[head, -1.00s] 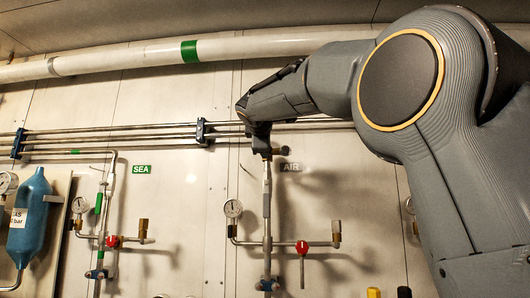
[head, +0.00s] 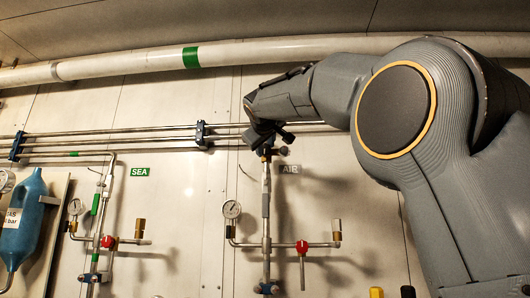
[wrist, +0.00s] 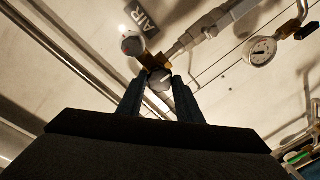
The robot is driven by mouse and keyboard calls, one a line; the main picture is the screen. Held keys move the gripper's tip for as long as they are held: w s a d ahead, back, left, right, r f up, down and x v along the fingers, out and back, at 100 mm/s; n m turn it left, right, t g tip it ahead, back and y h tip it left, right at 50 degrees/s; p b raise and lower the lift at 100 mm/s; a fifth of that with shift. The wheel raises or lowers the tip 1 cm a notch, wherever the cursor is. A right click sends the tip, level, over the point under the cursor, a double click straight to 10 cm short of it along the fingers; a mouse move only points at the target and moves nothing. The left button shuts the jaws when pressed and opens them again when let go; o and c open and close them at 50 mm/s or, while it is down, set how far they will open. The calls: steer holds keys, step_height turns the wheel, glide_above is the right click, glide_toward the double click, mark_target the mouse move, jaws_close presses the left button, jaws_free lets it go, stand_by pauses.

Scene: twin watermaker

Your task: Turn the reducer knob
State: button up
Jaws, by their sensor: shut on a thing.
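In the head view my gripper (head: 267,143) is at the top of the vertical AIR pipe (head: 266,200). There the knob is hidden by my gripper and wrist.
The AIR label (head: 290,169) is just right of the pipe. Horizontal pipes (head: 110,142) run close behind my wrist. Lower down are a gauge (head: 231,209) and a red valve handle (head: 302,247). A blue cylinder (head: 24,220) hangs at far left.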

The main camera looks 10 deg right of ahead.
steer(key=shift+f+m, duration=0.15)
steer(key=shift+m, duration=0.35)
steer(key=o, duration=1)
steer(key=shift+o, duration=0.2)
steer(key=shift+s, duration=0.1)
steer(key=b+v, duration=0.1)
steer(key=v, duration=0.6)
steer(key=shift+s, duration=0.3)
